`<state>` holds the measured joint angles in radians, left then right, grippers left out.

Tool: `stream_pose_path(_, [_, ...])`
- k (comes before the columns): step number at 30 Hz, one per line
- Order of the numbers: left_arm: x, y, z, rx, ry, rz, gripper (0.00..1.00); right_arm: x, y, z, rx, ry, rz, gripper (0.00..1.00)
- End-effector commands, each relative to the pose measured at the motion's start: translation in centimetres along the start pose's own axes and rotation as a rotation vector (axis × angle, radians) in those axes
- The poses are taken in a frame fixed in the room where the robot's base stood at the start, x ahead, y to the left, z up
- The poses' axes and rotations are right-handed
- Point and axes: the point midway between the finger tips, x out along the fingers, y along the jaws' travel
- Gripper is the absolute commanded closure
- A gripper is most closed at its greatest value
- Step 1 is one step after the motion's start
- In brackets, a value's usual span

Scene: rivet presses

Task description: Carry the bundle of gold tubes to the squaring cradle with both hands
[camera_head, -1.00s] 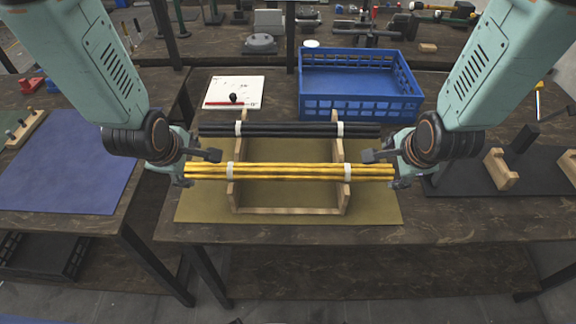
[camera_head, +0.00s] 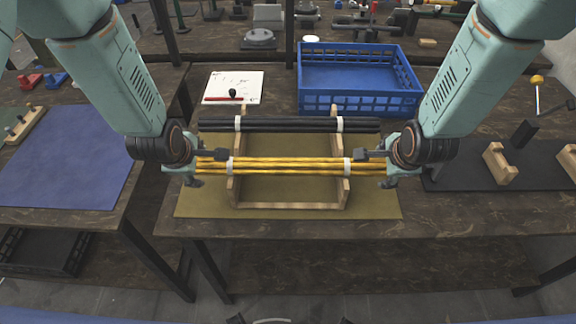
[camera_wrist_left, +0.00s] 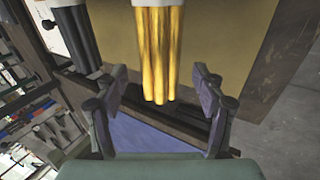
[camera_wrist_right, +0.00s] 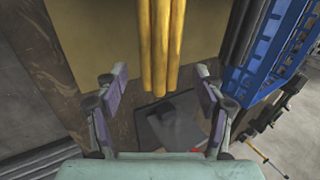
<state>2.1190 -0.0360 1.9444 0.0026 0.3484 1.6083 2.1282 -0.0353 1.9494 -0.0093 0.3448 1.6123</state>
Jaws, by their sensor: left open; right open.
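The bundle of gold tubes (camera_head: 288,166) lies across a wooden rack (camera_head: 290,206), with a white band near each end. My left gripper (camera_head: 208,168) is open at the bundle's left end. In the left wrist view the gold tube ends (camera_wrist_left: 160,75) stand between its spread fingers, with a gap on each side. My right gripper (camera_head: 374,168) is open at the right end. In the right wrist view the gold tube ends (camera_wrist_right: 158,70) reach between its spread fingers, also with gaps. I cannot tell for certain which thing is the squaring cradle.
A black tube bundle (camera_head: 288,125) lies on the rack behind the gold one. A blue crate (camera_head: 360,104) and a white sheet (camera_head: 233,86) are farther back. A wooden block (camera_head: 500,163) stands on a dark mat (camera_head: 460,180) at right. A blue mat (camera_head: 65,175) covers the left table.

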Motion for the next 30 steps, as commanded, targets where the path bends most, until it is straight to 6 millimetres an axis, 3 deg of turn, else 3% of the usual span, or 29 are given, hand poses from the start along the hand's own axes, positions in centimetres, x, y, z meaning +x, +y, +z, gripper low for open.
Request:
stream_pose_path(6, [1.7, 0.0, 0.0, 0.0, 0.0, 0.0, 0.31, 1.7, 0.0, 0.0, 0.0, 0.0, 0.0, 0.31])
stream_pose_path(16, [1.9, 0.0, 0.0, 0.0, 0.0, 0.0, 0.31, 1.9, 0.0, 0.0, -0.001, 0.0, 0.0, 0.31])
stream_pose_path(30, [1.9, 0.0, 0.0, 0.001, 0.0, 0.001, 0.71, 1.9, 0.0, 0.0, -0.001, 0.0, 0.0, 0.71])
